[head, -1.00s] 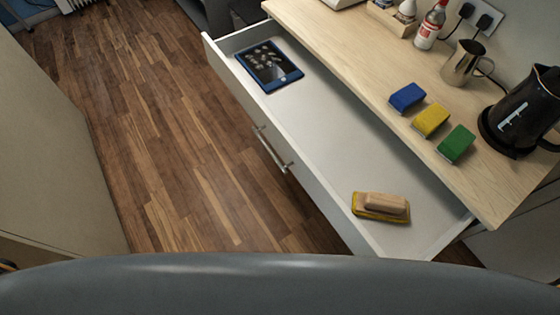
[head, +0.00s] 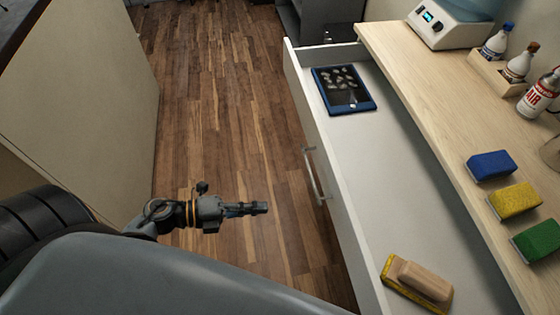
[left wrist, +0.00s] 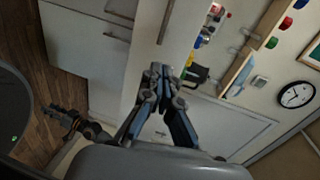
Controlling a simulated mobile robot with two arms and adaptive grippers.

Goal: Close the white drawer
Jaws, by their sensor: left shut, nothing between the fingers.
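The white drawer (head: 395,170) is pulled open from under the wooden counter. Its front panel with a metal bar handle (head: 315,175) faces the floor on the left. A blue-framed tablet (head: 343,90) lies at its far end and a wooden block brush with a yellow edge (head: 417,283) at its near end. My left gripper (head: 262,207) is shut and empty, over the floor left of the drawer front and apart from it. Its fingers (left wrist: 156,74) meet in the left wrist view. What looks like my right gripper (left wrist: 50,109) shows small at the left there; its fingers are unclear.
The counter (head: 435,95) holds a blue sponge (head: 490,165), a yellow sponge (head: 515,202), a green sponge (head: 537,241), bottles and a white appliance (head: 450,24). A beige cabinet side (head: 95,95) stands at the left. Wooden floor (head: 220,100) lies clear between it and the drawer.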

